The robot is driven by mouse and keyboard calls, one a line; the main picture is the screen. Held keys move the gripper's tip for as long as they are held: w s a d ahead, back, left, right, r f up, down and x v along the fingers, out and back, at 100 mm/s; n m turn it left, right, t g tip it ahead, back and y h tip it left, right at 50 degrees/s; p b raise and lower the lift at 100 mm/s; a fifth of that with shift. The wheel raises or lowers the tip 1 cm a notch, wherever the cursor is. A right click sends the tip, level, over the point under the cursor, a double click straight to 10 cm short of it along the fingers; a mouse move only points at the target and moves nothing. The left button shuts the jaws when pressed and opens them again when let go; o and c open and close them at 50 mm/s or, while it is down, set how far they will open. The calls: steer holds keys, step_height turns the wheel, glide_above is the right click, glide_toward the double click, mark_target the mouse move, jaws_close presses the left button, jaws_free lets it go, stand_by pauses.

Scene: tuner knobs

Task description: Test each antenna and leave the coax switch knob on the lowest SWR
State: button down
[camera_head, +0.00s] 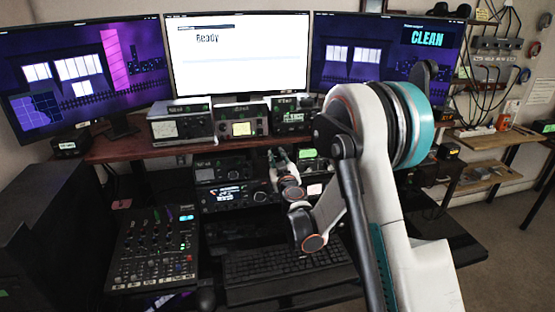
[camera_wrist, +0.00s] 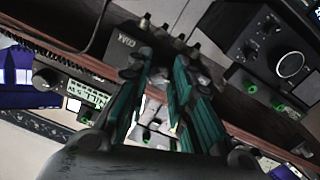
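A dark box marked COAX, the coax switch (camera_wrist: 127,43), lies just beyond my fingertips in the wrist view, with small connectors along its edge. My gripper (camera_wrist: 165,68) has its two teal-lined fingers apart, with a gap between them, pointing at the box. A grey shape shows between the fingertips; I cannot tell if it is the switch knob or if the fingers touch it. The knob's setting is hidden. In the head view my gripper (camera_head: 281,156) is at the radio shelf, and the switch is hidden there. A meter with a lit green display (camera_wrist: 88,95) is left of my fingers.
The middle monitor (camera_head: 237,75) reads "Ready" and the right monitor (camera_head: 383,60) reads "CLEAN". Several radios (camera_head: 181,126) crowd the shelf. A mixer (camera_head: 153,250) and keyboard (camera_head: 287,262) are on the desk below. A black device with a round dial (camera_wrist: 262,60) is close right of my fingers.

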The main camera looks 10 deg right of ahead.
steer(key=shift+m, duration=0.4)
steer(key=m+b, duration=0.1)
steer(key=m, duration=0.2)
steer(key=shift+m+b, duration=0.45)
steer(key=shift+m, duration=1.45)
steer(key=c, duration=1.4)
jaws_free()
steer(key=shift+s, duration=0.1)
